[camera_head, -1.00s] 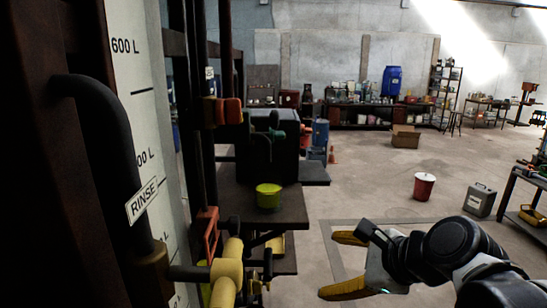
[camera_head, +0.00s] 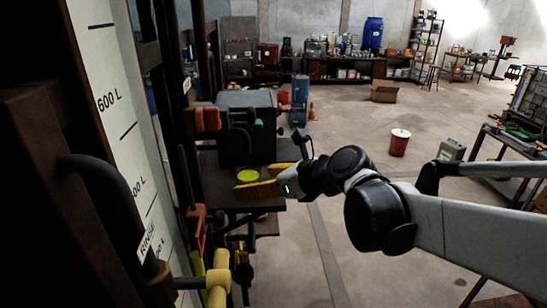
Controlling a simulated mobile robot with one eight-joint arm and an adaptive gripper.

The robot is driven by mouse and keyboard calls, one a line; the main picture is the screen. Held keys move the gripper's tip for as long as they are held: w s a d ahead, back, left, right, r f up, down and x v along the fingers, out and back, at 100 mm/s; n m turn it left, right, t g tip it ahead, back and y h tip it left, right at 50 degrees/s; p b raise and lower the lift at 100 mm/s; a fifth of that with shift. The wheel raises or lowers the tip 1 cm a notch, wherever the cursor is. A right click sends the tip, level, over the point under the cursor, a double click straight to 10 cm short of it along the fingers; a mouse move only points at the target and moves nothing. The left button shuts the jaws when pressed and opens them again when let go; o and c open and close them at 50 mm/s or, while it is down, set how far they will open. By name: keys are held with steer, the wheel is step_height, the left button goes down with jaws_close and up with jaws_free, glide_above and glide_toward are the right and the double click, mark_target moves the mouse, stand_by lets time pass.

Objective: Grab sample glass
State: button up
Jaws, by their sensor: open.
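A yellow-green cup-like vessel (camera_head: 243,176) sits on a dark table (camera_head: 217,170) at left of centre in the head view. Its lower part is hidden behind my gripper. I cannot tell whether it is the sample glass; no clear glass shows elsewhere. My gripper (camera_head: 256,179) has yellow fingers that point left and stand open. It overlaps the vessel in the picture; I cannot tell the true distance or whether they touch.
A tall tank gauge (camera_head: 108,95) with litre marks fills the left side, beside dark posts and a yellow valve pipe (camera_head: 218,280). A red bucket (camera_head: 399,143) and an open cardboard box (camera_head: 385,92) stand on the floor.

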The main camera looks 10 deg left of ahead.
mark_target(249, 181)
steer(key=x, duration=0.4)
steer(key=shift+r, duration=0.1)
steer(key=shift+s+d+r, duration=0.1)
steer(key=shift+s+d, duration=0.05)
steer(key=shift+c, duration=0.6)
steer(key=c, duration=1.4)
